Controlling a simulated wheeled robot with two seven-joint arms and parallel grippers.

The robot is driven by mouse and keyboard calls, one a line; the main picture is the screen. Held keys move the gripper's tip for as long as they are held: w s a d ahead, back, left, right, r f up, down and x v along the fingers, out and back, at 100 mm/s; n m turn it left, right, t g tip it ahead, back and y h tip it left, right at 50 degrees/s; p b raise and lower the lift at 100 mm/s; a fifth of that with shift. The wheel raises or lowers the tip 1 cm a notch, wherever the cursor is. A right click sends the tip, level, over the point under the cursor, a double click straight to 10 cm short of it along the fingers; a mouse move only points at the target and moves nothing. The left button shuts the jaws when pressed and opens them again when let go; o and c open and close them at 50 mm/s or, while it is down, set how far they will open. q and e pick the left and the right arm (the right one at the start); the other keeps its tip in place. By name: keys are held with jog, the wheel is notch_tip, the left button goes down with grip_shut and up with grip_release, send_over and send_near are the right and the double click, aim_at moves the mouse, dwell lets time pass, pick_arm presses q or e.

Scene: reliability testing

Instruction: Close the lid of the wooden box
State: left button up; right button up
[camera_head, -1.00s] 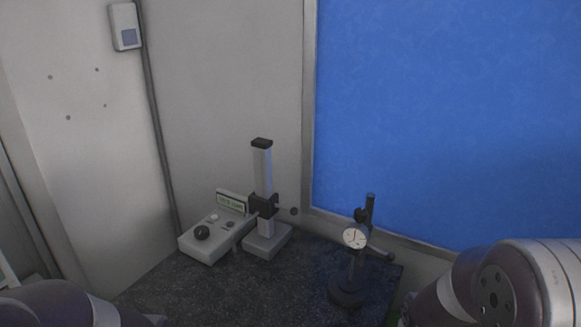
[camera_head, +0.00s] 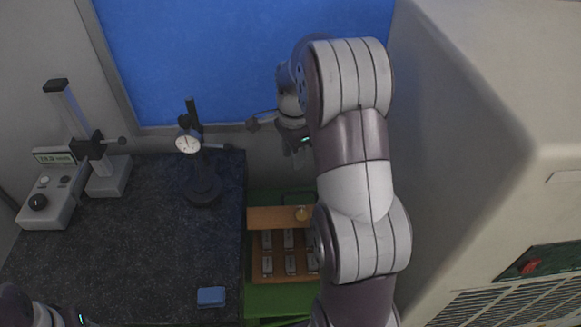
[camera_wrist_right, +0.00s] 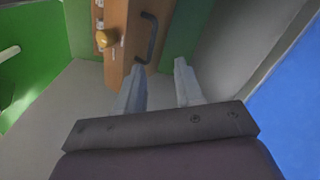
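The wooden box (camera_head: 258,272) stands low on a green surface in the head view, with several grey metal pieces in its slots. My right arm hides the box's right part. My left gripper (camera_head: 80,319) barely shows at the bottom left, fingers hidden.
A dark stone plate (camera_head: 130,260) fills the left, carrying a dial gauge stand (camera_head: 203,185), a height gauge (camera_head: 108,175) with its readout box (camera_head: 50,203) and a blue block (camera_head: 211,297). A large beige cabinet (camera_head: 480,110) closes off the right side.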

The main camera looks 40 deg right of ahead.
jog(key=f+m+b, duration=0.1)
jog(key=f+b, duration=0.1)
jog(key=f+m+b, duration=0.2)
jog(key=f+b, duration=0.1)
jog(key=f+m+b, duration=0.2)
jog(key=f+b, duration=0.1)
jog(key=shift+s+a+f+g, duration=0.1)
jog(key=shift+s+a+g, duration=0.1)
jog(key=shift+a+g, duration=0.1)
jog(key=shift+f+p, duration=0.1)
jog(key=shift+p, duration=1)
notch_tip(320, 180, down, 2)
jog(key=shift+f+p, duration=0.2)
jog(key=shift+p, duration=0.1)
jog(key=shift+f, duration=0.35)
grip_shut()
